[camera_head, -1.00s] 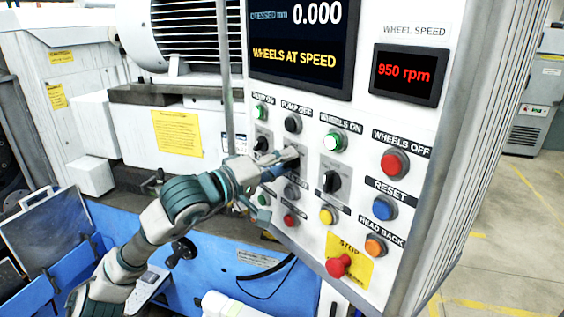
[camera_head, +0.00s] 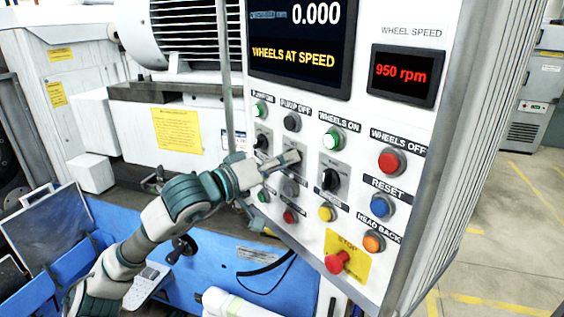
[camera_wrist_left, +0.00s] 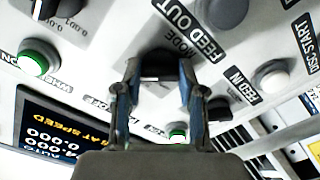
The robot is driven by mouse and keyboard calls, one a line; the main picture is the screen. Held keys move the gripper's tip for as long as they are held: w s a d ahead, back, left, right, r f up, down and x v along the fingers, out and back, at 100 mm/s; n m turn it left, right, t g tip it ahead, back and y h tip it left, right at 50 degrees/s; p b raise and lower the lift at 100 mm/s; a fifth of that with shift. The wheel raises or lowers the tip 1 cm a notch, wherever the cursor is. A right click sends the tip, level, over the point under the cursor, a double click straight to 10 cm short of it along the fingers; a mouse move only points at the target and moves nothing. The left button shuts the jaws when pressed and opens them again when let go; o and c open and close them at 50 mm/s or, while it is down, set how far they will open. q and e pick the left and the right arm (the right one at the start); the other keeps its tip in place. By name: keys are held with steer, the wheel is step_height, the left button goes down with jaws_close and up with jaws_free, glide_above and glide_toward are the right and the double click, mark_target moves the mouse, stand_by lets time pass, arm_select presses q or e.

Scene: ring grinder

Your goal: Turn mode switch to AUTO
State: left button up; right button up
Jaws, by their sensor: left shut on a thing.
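The mode switch (camera_wrist_left: 158,68) is a black knob beside the label MODE in the left wrist view. My left gripper (camera_wrist_left: 160,84) has one finger on each side of this knob and is shut on it. In the head view my left gripper (camera_head: 288,160) is at the white control panel (camera_head: 345,120), in the row of black selector knobs, and mostly covers the switch. The knob's pointer and its position marks cannot be read. The screen in the left wrist view (camera_wrist_left: 50,135) shows the word AUTO. My right gripper is not in view.
Close around are lit green buttons, a black selector knob (camera_head: 331,180), a yellow button (camera_head: 327,214) and a red stop button (camera_head: 337,262). The green WHEELS ON button (camera_head: 334,141) is lit. A blue machine base (camera_head: 215,265) lies below my left arm.

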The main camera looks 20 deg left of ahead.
arm_select(q)
steer(key=shift+w+d+f, duration=0.1)
steer(key=shift+f, duration=0.35)
steer(key=o, duration=1.1)
steer(key=shift+o, duration=0.2)
steer(key=shift+w+r, duration=0.1)
steer(key=shift+r, duration=0.05)
steer(key=v, duration=1.2)
steer(key=shift+a, duration=0.25)
steer(key=shift+d, duration=0.15)
